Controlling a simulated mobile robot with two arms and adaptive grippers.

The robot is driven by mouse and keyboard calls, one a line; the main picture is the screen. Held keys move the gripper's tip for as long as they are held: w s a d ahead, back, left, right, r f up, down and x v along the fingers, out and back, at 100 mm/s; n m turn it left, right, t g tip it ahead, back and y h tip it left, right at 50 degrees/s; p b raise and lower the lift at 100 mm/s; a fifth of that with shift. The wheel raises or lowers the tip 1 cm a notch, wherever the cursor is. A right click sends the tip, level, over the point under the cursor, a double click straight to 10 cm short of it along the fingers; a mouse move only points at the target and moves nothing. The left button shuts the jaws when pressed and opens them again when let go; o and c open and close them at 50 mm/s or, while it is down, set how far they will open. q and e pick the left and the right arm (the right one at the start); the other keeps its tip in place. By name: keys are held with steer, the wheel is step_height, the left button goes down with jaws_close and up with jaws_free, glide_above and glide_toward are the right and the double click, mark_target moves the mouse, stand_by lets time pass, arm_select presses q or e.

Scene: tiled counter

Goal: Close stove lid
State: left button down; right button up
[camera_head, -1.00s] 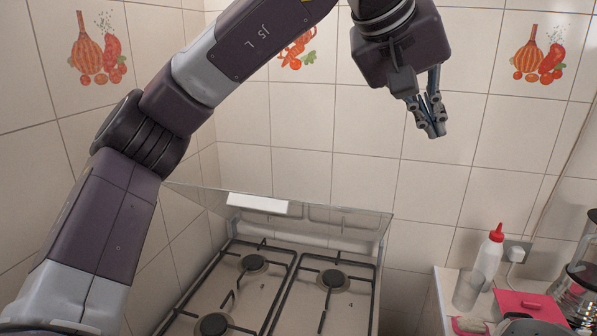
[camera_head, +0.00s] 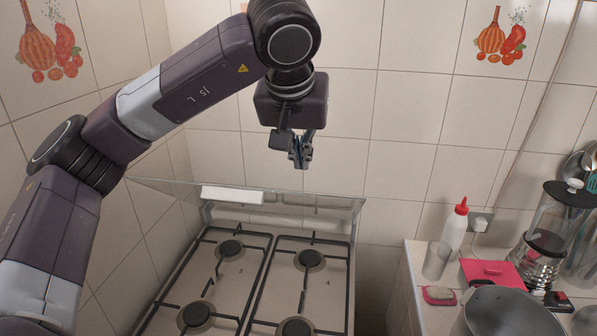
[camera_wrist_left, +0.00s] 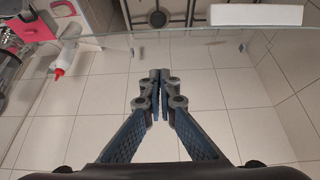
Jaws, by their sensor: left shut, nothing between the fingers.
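The stove (camera_head: 215,268) stands in the lower middle of the head view with several burners and black grates. Its glass lid (camera_head: 330,205) is raised at the back, near the tiled wall, with a white strip (camera_head: 232,195) on it. The lid's edge (camera_wrist_left: 215,41) and white strip (camera_wrist_left: 256,14) also show in the left wrist view. My left gripper (camera_head: 301,163) is shut and empty above the raised lid's top edge, apart from it in the head view. Its fingertips (camera_wrist_left: 160,75) are together in the left wrist view. My right gripper is out of view.
The counter on the right holds a white bottle with a red cap (camera_head: 456,228), a clear glass (camera_head: 436,261), a pink board (camera_head: 490,272), a pot (camera_head: 510,312) and a glass coffee press (camera_head: 545,240). The burners are clear of objects.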

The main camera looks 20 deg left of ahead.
mark_target(299, 193)
arm_select(q)
steer(key=shift+s+d+f+p, duration=0.2)
steer(key=shift+s+f+p, duration=0.1)
steer(key=shift+s+f, duration=0.45)
steer(key=shift+s+d+f+p, duration=0.2)
steer(key=shift+s+f+p, duration=0.1)
steer(key=shift+s+f, duration=0.4)
steer(key=shift+w+f, duration=0.1)
